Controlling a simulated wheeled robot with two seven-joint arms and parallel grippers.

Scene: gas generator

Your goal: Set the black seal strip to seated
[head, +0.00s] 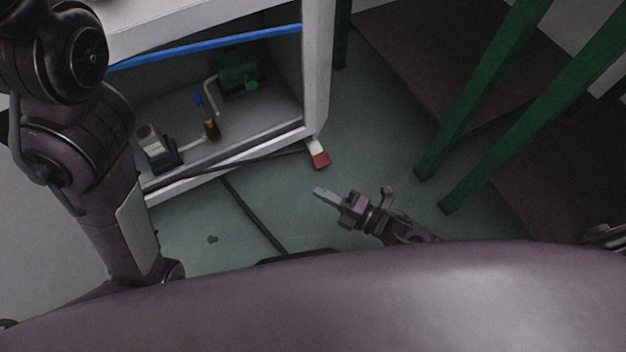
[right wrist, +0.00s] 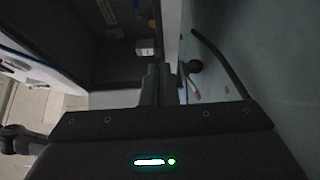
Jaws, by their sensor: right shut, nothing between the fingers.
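A thin black strip (head: 235,161), likely the seal strip, runs along the lower front edge of the white cabinet (head: 318,70). Another dark length (head: 253,215) lies across the floor in front of it; I cannot tell whether the two join. A dark curved strip (right wrist: 222,60) also shows over the floor in the right wrist view. My right gripper (head: 318,192) is shut and empty, in front of the cabinet's lower right corner and apart from the strip. Its fingers (right wrist: 162,75) point toward the cabinet in the right wrist view. My left arm shows at the left, its gripper hidden.
The open cabinet holds a green machine (head: 238,72), pipes and a small cylindrical unit (head: 150,141). A blue bar (head: 205,45) crosses its opening. A red-ended foot (head: 320,159) juts from its corner. Green posts (head: 485,90) stand at the right.

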